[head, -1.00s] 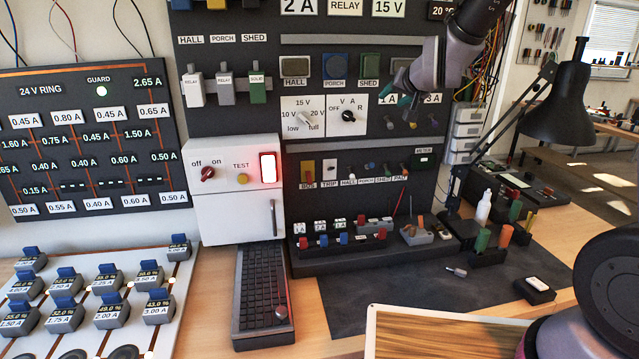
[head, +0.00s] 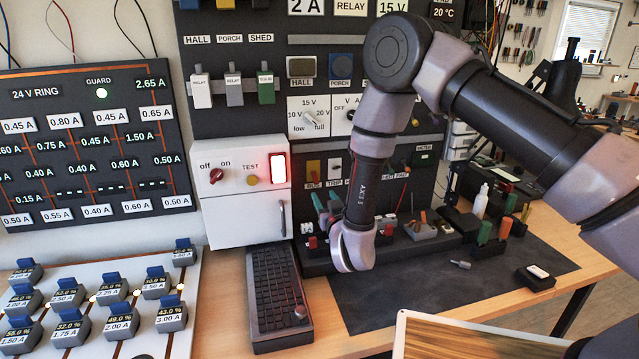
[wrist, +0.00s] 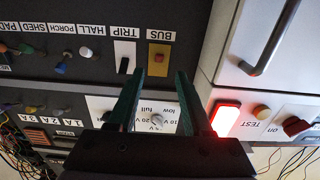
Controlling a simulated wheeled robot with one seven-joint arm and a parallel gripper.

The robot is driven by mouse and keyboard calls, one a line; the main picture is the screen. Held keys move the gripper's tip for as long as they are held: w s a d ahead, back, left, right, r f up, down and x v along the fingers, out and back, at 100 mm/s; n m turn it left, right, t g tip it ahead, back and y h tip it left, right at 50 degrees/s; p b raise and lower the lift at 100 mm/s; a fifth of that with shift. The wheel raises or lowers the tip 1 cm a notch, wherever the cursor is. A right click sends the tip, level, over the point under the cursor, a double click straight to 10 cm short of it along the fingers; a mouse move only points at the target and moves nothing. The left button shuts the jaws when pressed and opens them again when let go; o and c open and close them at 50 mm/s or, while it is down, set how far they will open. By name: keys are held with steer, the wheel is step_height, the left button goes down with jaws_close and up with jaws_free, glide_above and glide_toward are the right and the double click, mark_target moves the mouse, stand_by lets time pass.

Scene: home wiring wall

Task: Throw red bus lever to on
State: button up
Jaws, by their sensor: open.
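The bus switch is a yellow plate (head: 313,167) above the BUS label on the dark panel in the head view. In the wrist view, which is upside down, the yellow plate (wrist: 158,66) carries a small reddish lever (wrist: 158,57); its exact position is too small to tell. My gripper (head: 327,194) is in front of the panel, just below the BUS label in the head view. In the wrist view my gripper (wrist: 160,74) is open and empty, its two green fingers pointing at the panel. The yellow plate appears between the fingertips, with no contact visible.
The TRIP switch (wrist: 124,55) sits beside the bus plate. A white box (head: 240,215) with a red off/on knob (head: 216,175), a TEST button and a lit red lamp (head: 278,168) stands to the left. A keyboard (head: 275,295) lies below. My arm hides part of the panel.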

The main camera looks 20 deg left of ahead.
mark_target(317, 183)
steer(key=x, duration=1)
steer(key=shift+w, duration=0.15)
steer(key=shift+r, duration=0.1)
jaws_close()
